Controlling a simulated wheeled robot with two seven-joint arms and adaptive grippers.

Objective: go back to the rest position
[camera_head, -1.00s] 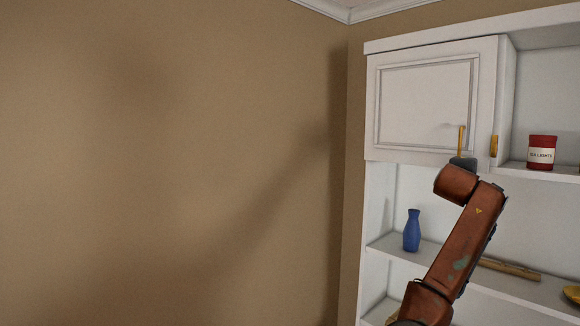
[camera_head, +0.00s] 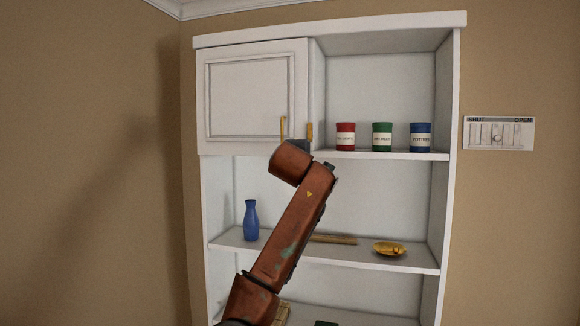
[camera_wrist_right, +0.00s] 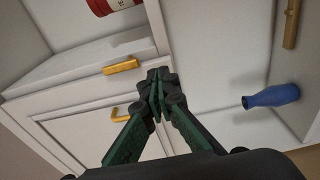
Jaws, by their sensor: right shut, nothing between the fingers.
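My right arm (camera_head: 290,235) rises in front of the white cabinet in the head view. Its gripper is mostly hidden there behind the arm's upper end, near the cabinet door (camera_head: 245,95). In the right wrist view my right gripper (camera_wrist_right: 157,88) is shut and empty, its dark fingertips together. A yellow handle (camera_wrist_right: 121,66) and a second yellow handle (camera_wrist_right: 122,114) show left of the fingers, apart from them. My left gripper is in neither view.
Red (camera_head: 345,136), green (camera_head: 382,137) and blue (camera_head: 420,137) tins stand on the upper shelf. A blue vase (camera_head: 251,221), a wooden stick (camera_head: 335,239) and a yellow dish (camera_head: 389,248) are on the shelf below. A SHUT/OPEN panel (camera_head: 498,133) is on the right wall.

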